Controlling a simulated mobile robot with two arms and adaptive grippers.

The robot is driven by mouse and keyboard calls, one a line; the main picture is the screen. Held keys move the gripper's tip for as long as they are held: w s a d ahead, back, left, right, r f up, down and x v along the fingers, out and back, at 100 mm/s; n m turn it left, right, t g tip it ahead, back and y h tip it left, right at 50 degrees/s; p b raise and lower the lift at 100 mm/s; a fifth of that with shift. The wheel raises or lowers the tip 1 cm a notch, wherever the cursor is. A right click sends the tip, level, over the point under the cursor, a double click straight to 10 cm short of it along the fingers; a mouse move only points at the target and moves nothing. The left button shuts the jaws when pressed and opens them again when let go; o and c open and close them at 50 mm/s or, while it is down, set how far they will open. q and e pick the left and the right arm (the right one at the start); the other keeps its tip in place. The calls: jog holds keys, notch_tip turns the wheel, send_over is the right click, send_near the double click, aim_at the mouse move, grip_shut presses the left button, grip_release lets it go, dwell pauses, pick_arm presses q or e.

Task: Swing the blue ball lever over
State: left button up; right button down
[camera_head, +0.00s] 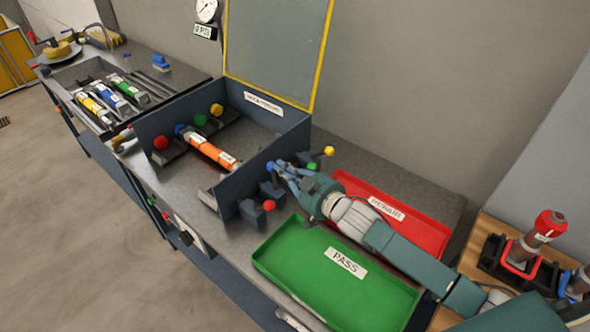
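The blue ball lever (270,167) is on the outer right side of the dark open-topped box, between a red ball lever (269,205) and a yellow ball lever (328,151). My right gripper (279,171) comes in from the lower right, with its fingertips right at the blue ball. I cannot tell whether they touch it or how far they are closed. A green ball (311,167) shows just beside the gripper; the hand partly hides the levers. My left gripper is not in view.
The box (279,115) holds an orange cylinder (213,151) and several coloured balls by its far left wall, a blue one (180,130) among them. A green PASS tray (340,290) and a red tray (425,232) lie below and beside my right arm.

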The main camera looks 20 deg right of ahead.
jog(key=shift+w+a+b, duration=0.1)
jog(key=shift+w+a, duration=0.45)
jog(key=shift+w, duration=0.25)
jog(key=shift+w+a+b, duration=0.15)
jog(key=shift+w+a, duration=0.35)
jog(key=shift+w, duration=0.25)
jog(key=shift+w+a+b, duration=0.1)
jog(key=shift+w+a, duration=0.45)
jog(key=shift+w, duration=0.25)
jog(key=shift+r, duration=0.15)
